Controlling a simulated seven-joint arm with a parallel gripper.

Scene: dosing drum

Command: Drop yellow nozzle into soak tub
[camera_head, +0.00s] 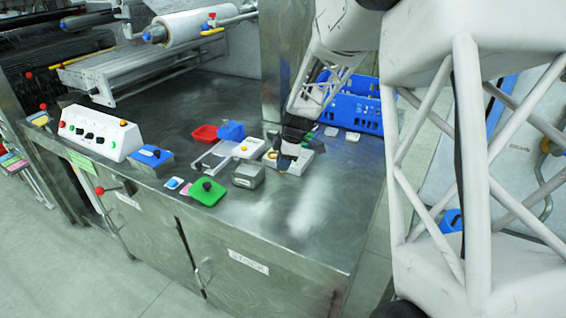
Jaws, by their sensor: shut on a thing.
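My gripper (286,160) is dark-fingered and points down over the steel bench, right of the middle of the small equipment. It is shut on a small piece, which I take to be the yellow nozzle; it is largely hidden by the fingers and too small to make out. A pale block-like unit lies just under and behind the fingers; I cannot tell whether the held piece touches it. No label shows which container is the soak tub.
A blue crate (362,112) stands behind and right of my gripper. A blue block (231,130), a grey box (248,175) and a green plate with a black knob (207,191) lie to the left. A white control box (97,133) stands far left. The front right bench is clear.

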